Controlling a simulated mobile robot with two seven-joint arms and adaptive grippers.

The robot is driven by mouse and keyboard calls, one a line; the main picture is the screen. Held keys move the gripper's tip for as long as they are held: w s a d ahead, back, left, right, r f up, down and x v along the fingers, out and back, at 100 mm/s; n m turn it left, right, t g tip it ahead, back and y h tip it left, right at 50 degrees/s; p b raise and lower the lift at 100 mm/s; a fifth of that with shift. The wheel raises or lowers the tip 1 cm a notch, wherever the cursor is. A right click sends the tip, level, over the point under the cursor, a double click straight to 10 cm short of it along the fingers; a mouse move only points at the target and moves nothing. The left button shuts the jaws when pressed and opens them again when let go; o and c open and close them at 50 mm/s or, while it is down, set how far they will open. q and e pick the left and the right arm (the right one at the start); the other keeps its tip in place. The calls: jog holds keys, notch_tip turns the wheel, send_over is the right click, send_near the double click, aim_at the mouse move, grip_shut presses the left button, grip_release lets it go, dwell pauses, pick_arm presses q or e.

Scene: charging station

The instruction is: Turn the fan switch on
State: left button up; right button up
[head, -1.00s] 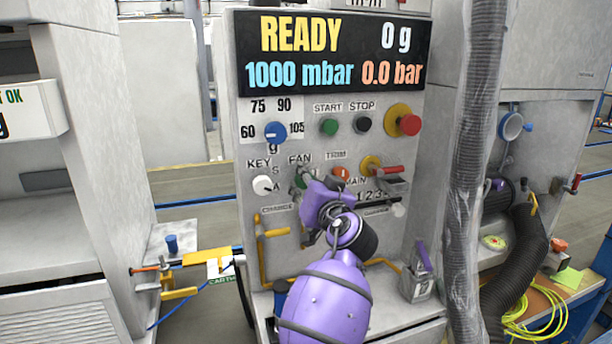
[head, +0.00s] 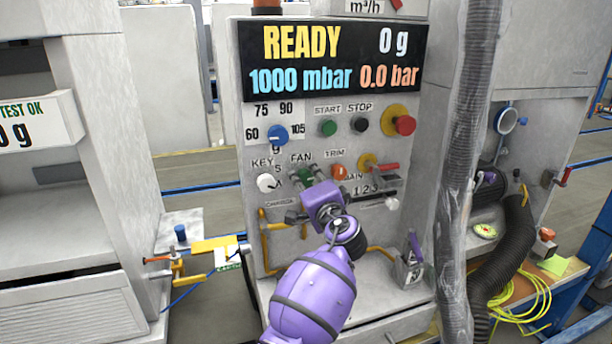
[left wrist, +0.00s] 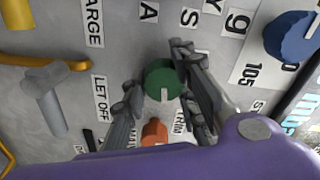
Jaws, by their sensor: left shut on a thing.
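The fan switch is a round green knob (head: 304,176) under the FAN label on the grey panel, mostly covered by my gripper in the head view. In the left wrist view the green knob (left wrist: 163,78) sits between my fingers, with a white mark at its lower edge. My left gripper (left wrist: 156,88) is shut on this knob, one finger at each side. In the head view my purple left gripper (head: 303,195) reaches up to the panel from below. My right gripper is in neither view.
The orange TRIM knob (head: 339,172) is close on the right, and the white KEY knob (head: 268,182) on the left. A red-handled valve (head: 384,167) is farther right. Yellow pipes (head: 266,240) run below. A grey hose (head: 462,170) hangs at the panel's right.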

pick_arm(q)
jog(key=shift+s+d+f+m+p, duration=0.15)
jog(key=shift+f+m+p, duration=0.15)
jog(key=shift+m, duration=0.5)
jog(key=shift+f, duration=0.25)
jog(key=o, duration=1)
jog(key=shift+r, duration=0.2)
